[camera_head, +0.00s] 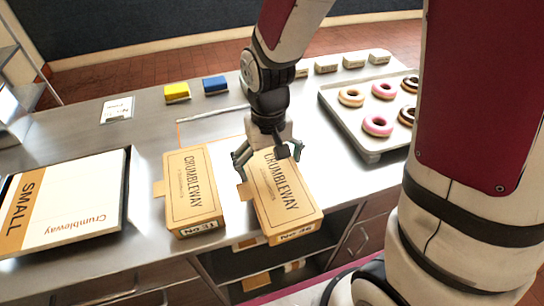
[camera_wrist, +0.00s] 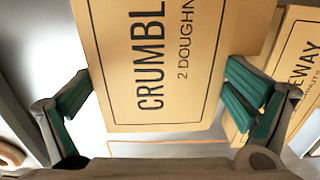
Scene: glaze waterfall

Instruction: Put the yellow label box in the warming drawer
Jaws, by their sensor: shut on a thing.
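Two tan Crumbleway cartons lie side by side near the counter's front edge in the head view. The right carton (camera_head: 287,200) is between the fingers of my gripper (camera_head: 268,153), which is shut on its far end. In the wrist view, green-padded fingers (camera_wrist: 160,90) flank the held carton (camera_wrist: 165,50). The left carton (camera_head: 192,195) is apart from it, and part of it shows at the right of the wrist view (camera_wrist: 298,65). I cannot make out a yellow label on either carton, or whether the held one is off the counter. I cannot tell which drawer is the warming drawer.
A large "SMALL" box (camera_head: 75,205) lies at left. Yellow (camera_head: 177,92) and blue (camera_head: 215,84) blocks stand at the back, near a white card (camera_head: 117,110). A tray (camera_head: 372,156) of doughnuts is at right. Open shelves (camera_head: 230,268) and a drawer front (camera_head: 362,238) are below the counter.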

